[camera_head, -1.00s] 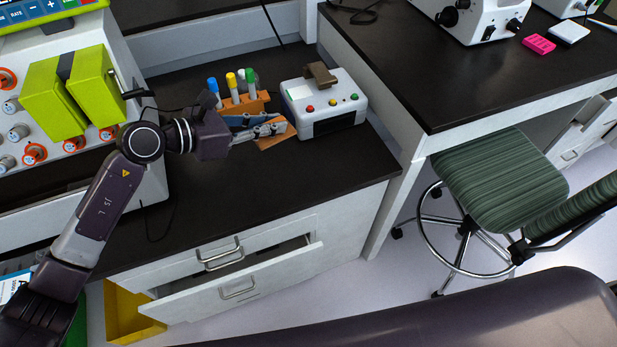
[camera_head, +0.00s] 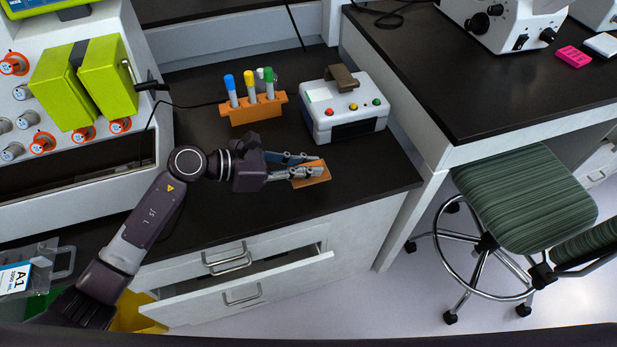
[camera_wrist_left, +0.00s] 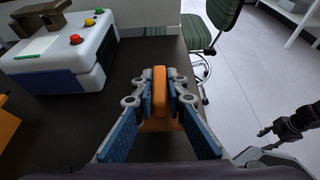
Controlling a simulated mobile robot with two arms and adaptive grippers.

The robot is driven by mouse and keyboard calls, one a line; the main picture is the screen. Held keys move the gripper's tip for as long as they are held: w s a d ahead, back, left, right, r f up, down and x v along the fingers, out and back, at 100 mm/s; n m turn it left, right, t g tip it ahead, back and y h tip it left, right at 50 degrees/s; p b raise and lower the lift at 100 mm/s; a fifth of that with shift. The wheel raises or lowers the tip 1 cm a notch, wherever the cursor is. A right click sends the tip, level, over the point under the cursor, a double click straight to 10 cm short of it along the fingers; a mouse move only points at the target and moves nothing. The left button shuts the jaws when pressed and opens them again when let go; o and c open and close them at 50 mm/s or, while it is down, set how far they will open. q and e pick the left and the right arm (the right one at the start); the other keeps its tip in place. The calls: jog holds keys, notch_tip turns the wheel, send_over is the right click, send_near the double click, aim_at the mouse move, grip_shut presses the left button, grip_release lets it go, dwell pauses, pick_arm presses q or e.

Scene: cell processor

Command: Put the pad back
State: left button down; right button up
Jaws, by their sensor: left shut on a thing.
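My left gripper (camera_head: 318,172) is shut on an orange pad (camera_head: 312,178). It holds the pad over the dark counter, near its front edge and in front of the white device. In the left wrist view the orange pad (camera_wrist_left: 160,92) stands upright between the two blue-grey fingers (camera_wrist_left: 160,100). The fingers hide part of the pad. My right gripper (camera_wrist_left: 269,138) shows small and dark at the right of the left wrist view, out over the floor, with its fingertips apart and nothing between them. It is not in the head view.
An orange rack (camera_head: 252,108) with several coloured-cap tubes stands behind the gripper. The white device (camera_head: 345,105) with coloured buttons is beside it. Below the counter a drawer (camera_head: 245,292) stands open. A green-striped chair (camera_head: 525,205) is at the right. The counter's front right is clear.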

aim_at(306, 188)
pick_arm(q)
notch_tip(306, 188, down, 5)
dwell(0.3)
jog(key=shift+f, duration=0.1)
jog(key=shift+f+b, duration=0.15)
jog(key=shift+b, duration=0.15)
jog(key=c, duration=1.9)
grip_release()
jog(key=shift+c, duration=0.2)
jog(key=shift+a+r+p, duration=0.25)
jog(key=shift+r+p, duration=0.1)
jog(key=v, duration=1.1)
jog(key=shift+s+a+r, duration=0.15)
jog(key=shift+a, duration=0.05)
